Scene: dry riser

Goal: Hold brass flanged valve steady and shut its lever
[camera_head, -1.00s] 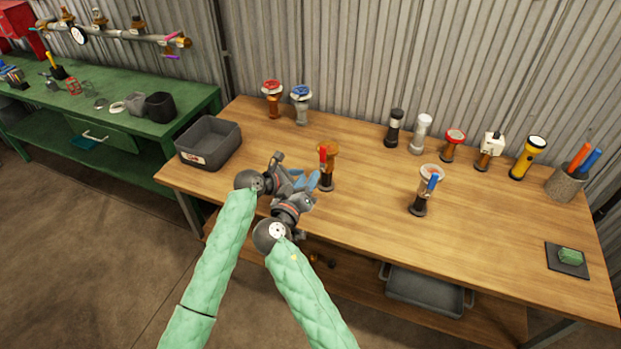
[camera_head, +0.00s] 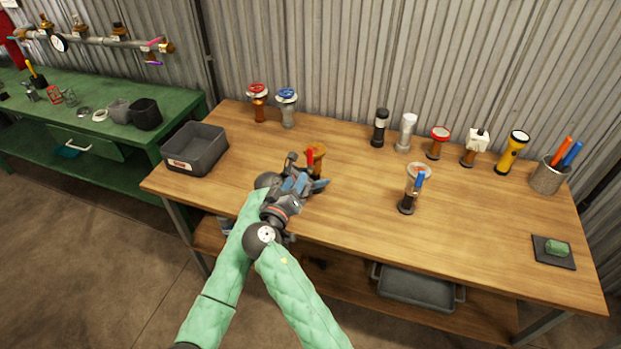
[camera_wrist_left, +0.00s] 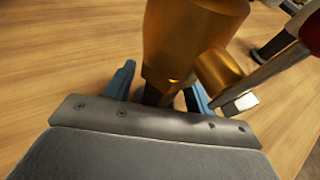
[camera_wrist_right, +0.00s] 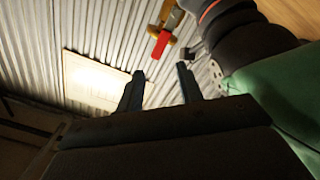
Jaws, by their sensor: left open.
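The brass flanged valve (camera_head: 318,160) stands upright on the wooden bench with its red lever (camera_head: 309,157) pointing up. In the left wrist view the brass body (camera_wrist_left: 190,40) is close, with a metal lever arm running up right to a red grip. My left gripper (camera_wrist_left: 160,84) is open, its blue fingers on either side of the valve's lower part; contact cannot be told. My right gripper (camera_wrist_right: 160,70) is open and empty, in front of the left one in the head view. The red lever (camera_wrist_right: 160,44) shows beyond its fingertips. My arms hide the valve's base in the head view.
A grey bin (camera_head: 195,150) stands left of the valve. Another valve with a blue lever (camera_head: 413,188) stands to the right. The bench between the two lever valves is clear.

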